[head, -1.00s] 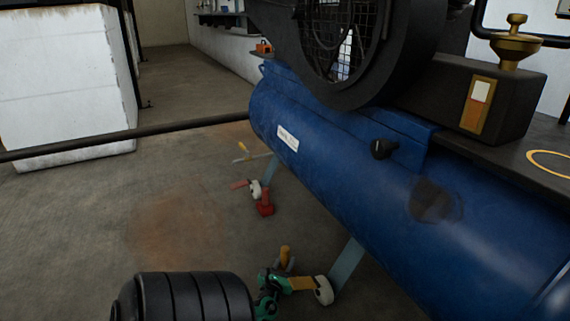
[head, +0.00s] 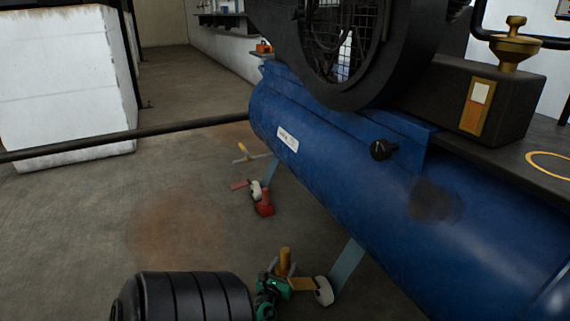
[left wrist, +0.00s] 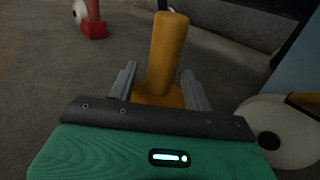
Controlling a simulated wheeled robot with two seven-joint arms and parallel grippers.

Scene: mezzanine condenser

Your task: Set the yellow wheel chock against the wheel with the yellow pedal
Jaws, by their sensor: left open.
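In the left wrist view the chock (left wrist: 166,50) shows between the two grey fingers. My left gripper (head: 274,269) is open around the lower part of the chock, with gaps beside the handle. The white wheel (head: 323,291) with the yellow pedal (head: 301,284) is just right of the gripper; the wheel also shows in the left wrist view (left wrist: 278,135). I cannot tell whether chock and wheel touch. My right gripper is out of view.
The blue tank (head: 340,165) of the compressor overhangs the wheels on the right. A red chock (head: 264,204) stands by another wheel (head: 256,189) with a red pedal. A dark rail (head: 150,131) crosses behind. The floor to the left is clear.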

